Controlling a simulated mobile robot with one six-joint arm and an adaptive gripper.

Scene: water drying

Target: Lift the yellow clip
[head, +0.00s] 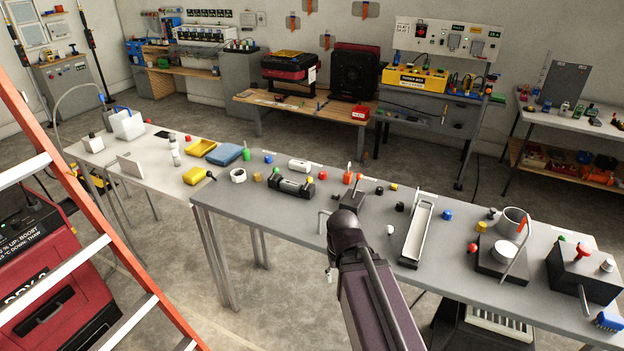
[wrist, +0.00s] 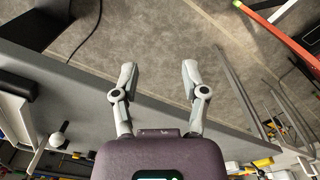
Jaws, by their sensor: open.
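I cannot pick out the yellow clip for certain. A small yellow piece (head: 393,186) lies on the grey table near its middle, too small to tell its shape. My gripper (wrist: 158,76) shows in the wrist view with two grey fingers spread apart and nothing between them. Bare floor shows beyond the fingertips. In the head view my arm is at the table's front edge and mostly hides the gripper.
The long grey table (head: 290,222) carries many small parts. An orange ladder (head: 75,190) is at the left.

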